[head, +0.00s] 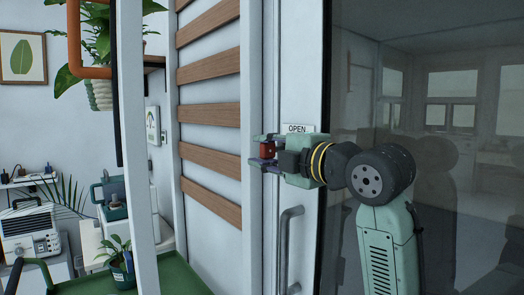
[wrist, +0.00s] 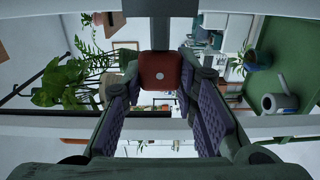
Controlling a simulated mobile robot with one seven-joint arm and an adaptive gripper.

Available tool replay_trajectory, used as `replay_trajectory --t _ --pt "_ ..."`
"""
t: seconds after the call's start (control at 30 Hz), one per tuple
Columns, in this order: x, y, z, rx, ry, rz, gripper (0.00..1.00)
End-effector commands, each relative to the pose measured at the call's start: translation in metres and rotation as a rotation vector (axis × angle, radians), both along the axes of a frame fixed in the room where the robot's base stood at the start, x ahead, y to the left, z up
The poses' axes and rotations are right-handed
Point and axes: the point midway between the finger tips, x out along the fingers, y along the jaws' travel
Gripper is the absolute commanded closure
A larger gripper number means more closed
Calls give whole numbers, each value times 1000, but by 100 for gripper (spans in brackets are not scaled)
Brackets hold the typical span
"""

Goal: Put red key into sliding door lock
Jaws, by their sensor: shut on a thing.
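The red key (head: 267,150) is held between the fingers of my gripper (head: 264,152), beside the sliding door's edge and frame. In the wrist view the key's red head (wrist: 160,78) shows between the purple-padded fingers of my gripper (wrist: 160,85), with a small pale dot on it. The sliding door (head: 312,75) has a white frame, dark glass and a vertical handle (head: 290,250) below my gripper. The lock cannot be made out; my gripper covers that part of the frame.
A white post (head: 133,150) and an orange pipe (head: 75,50) stand to the left. A green surface (head: 150,278) with a small potted plant (head: 120,262) is at lower left. A hanging plant (head: 100,40) is at upper left. The wrist view shows a watering can (wrist: 280,98).

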Motion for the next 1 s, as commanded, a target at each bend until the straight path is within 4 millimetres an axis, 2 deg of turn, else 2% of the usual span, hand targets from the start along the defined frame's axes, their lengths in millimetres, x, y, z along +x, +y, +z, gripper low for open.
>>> replay_trajectory --t 0.53,0.57,0.9,1.0 --pt "8 -11 0 0 0 0 97" --pt "8 -11 0 0 0 1 73" --pt "8 -11 0 0 -1 0 50" --pt "8 -11 0 0 -1 0 50"
